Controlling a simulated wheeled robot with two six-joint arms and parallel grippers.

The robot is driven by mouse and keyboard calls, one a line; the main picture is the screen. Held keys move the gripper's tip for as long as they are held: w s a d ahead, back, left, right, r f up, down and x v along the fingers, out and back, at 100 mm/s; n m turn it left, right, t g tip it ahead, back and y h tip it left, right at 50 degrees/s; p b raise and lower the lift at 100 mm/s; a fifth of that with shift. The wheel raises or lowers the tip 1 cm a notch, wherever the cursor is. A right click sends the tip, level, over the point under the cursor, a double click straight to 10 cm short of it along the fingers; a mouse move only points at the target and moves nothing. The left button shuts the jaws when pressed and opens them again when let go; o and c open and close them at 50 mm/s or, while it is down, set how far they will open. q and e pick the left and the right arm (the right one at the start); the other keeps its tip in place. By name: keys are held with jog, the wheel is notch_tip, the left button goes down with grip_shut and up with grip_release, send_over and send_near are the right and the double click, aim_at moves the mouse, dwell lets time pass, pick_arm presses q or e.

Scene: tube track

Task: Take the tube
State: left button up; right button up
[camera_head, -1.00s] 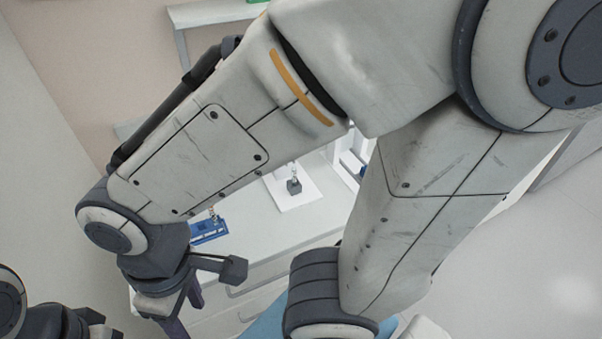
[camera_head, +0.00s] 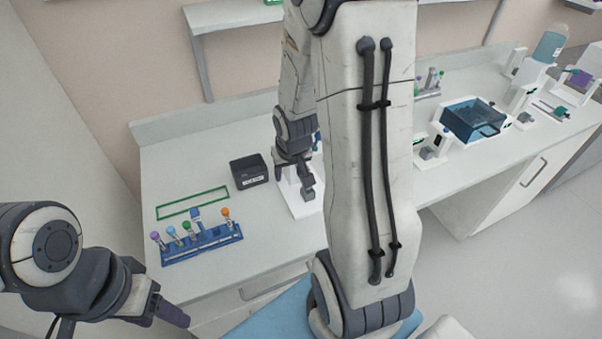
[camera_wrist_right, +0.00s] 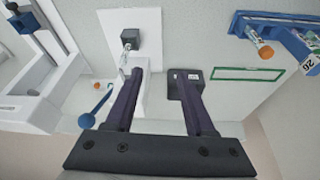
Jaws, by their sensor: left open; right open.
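A blue rack (camera_head: 205,246) on the bench holds several tubes with purple, light blue, green and orange caps. The orange-capped tube (camera_head: 226,214) is at its right end; it also shows in the right wrist view (camera_wrist_right: 264,50). A small clear tube (camera_wrist_right: 125,60) stands at a dark block (camera_wrist_right: 128,37) on a white plate. My right gripper (camera_head: 296,188) is open above this plate, pointing down. In its wrist view (camera_wrist_right: 158,78) the left finger is close to the clear tube; contact cannot be told. My left gripper (camera_head: 172,312) is open at the lower left, away from the tubes.
A black box (camera_head: 248,170) and a green rectangle outline (camera_head: 193,203) lie left of my right gripper. My right arm covers the bench's middle. A blue transparent container (camera_head: 474,120) and white devices stand farther right.

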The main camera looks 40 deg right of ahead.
jog(key=shift+m+h, duration=0.3)
jog(key=shift+m, duration=0.5)
jog(key=shift+w+d+f, duration=0.4)
jog(key=shift+d+f, duration=0.95)
jog(key=shift+f, duration=0.3)
jog(key=shift+w+d+f, duration=0.4)
jog(key=shift+d+f, duration=1)
jog(key=shift+f, duration=0.25)
jog(key=shift+w+d+f, duration=0.4)
jog(key=shift+d+f, duration=0.95)
jog(key=shift+f, duration=0.3)
jog(key=shift+w+d+f, duration=0.1)
jog(key=shift+w+f, duration=0.05)
jog(key=shift+f, duration=0.3)
grip_shut()
